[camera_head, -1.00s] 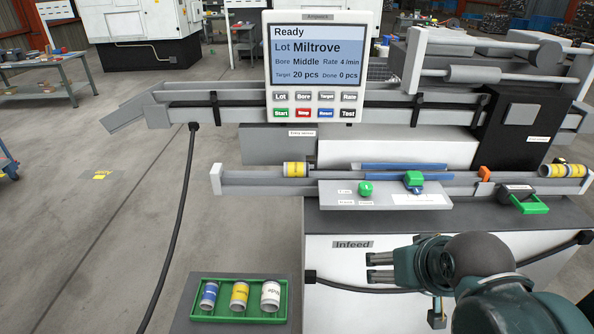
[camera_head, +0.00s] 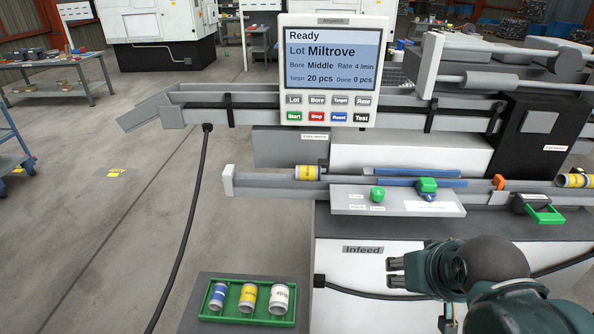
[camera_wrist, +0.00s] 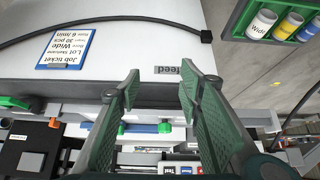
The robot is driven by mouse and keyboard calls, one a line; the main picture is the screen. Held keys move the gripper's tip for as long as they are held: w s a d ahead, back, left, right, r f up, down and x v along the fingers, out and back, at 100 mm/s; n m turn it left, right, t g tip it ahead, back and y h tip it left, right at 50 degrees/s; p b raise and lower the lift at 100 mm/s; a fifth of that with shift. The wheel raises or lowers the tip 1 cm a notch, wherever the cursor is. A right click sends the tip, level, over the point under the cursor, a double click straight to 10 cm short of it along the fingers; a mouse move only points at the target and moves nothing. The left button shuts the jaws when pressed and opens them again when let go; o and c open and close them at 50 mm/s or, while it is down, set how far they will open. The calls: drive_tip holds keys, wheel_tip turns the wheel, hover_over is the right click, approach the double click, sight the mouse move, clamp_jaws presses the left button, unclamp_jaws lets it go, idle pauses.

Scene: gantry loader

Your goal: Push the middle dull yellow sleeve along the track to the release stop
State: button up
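A dull yellow sleeve (camera_head: 307,173) with white ends lies on the track (camera_head: 270,181), near its left end. An orange block (camera_head: 499,182) stands on the track further right; I cannot tell for sure whether it is the release stop. More yellow sleeves (camera_head: 574,181) lie beyond it at the right edge, partly cut off. My gripper (camera_head: 395,273) is in front of the white infeed cabinet, below and apart from the track. In the wrist view my gripper (camera_wrist: 160,80) has its fingers spread with nothing between them.
A green tray (camera_head: 247,317) at lower left holds blue, yellow and white sleeves. A grey plate (camera_head: 350,204) with green knobs sits before the track. The panel (camera_head: 328,70) reads Ready, Bore Middle. A job ticket (camera_wrist: 66,48) reads Wide. A cable hangs at left.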

drive_tip(key=shift+w+a+r, duration=0.1)
drive_tip(key=shift+w+r, duration=0.2)
drive_tip(key=shift+r, duration=0.05)
drive_tip(key=c, duration=0.4)
drive_tip(key=w+a+r+n, duration=0.1)
drive_tip(key=w+r, duration=0.1)
drive_tip(key=w, duration=0.1)
drive_tip(key=w+a+r+n+g+p, duration=0.1)
drive_tip(key=w+a+r, duration=0.1)
drive_tip(key=r, duration=0.1)
drive_tip(key=w+a+r+n+p, duration=0.1)
drive_tip(key=w+r+n, duration=0.1)
drive_tip(key=w, duration=0.1)
drive_tip(key=shift+w+a+r+g+y, duration=0.3)
drive_tip(key=shift+w+r, duration=0.05)
clamp_jaws()
drive_tip(key=w+a+r+n+g+p, duration=0.25)
drive_tip(key=w+a+r+n, duration=0.25)
drive_tip(key=w+a, duration=0.45)
drive_tip(key=w+a+f+n+g+p, duration=0.2)
drive_tip(key=w+a+n, duration=0.6)
drive_tip(key=w+a, duration=1.1)
drive_tip(key=shift+w+a+n+g+p, duration=0.3)
drive_tip(key=shift+a+n+g+p, duration=0.15)
drive_tip(key=shift+p, duration=0.95)
